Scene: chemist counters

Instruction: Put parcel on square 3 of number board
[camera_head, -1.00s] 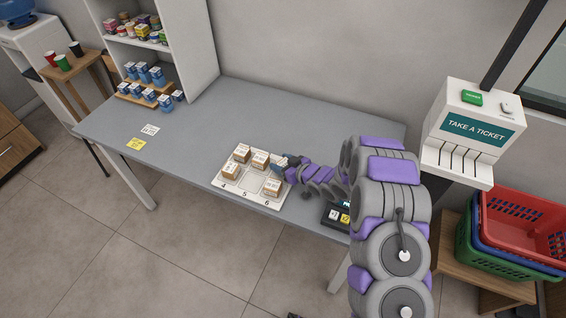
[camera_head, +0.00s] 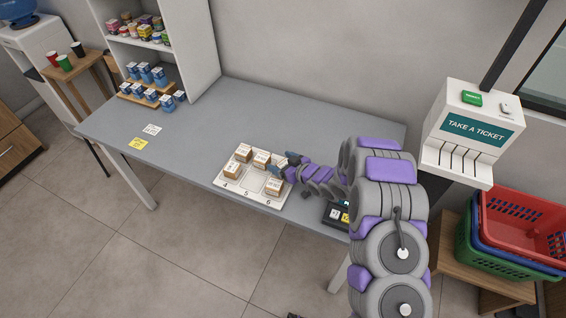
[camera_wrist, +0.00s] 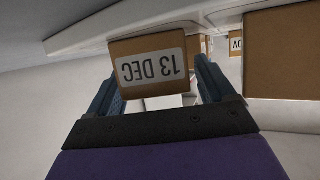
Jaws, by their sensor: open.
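The white number board (camera_head: 254,182) lies at the front edge of the grey table. Numbers 4, 5 and 6 show along its front. Cardboard parcels stand at its back left (camera_head: 243,150), back middle (camera_head: 261,159), square 4 (camera_head: 231,169) and square 6 (camera_head: 273,186). Square 5 is bare. My gripper (camera_head: 282,162) is at the back right corner, over square 3, and hides it in the head view. In the wrist view, which is upside down, a parcel labelled "13 DEC" (camera_wrist: 149,68) sits between the open fingers (camera_wrist: 156,90), seemingly against the board.
In the wrist view another parcel (camera_wrist: 284,52) is close on the right. A black device (camera_head: 337,214) sits on the table beside my arm. Blue-and-white boxes (camera_head: 152,73) stand at the back left. The table's middle (camera_head: 245,110) is clear.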

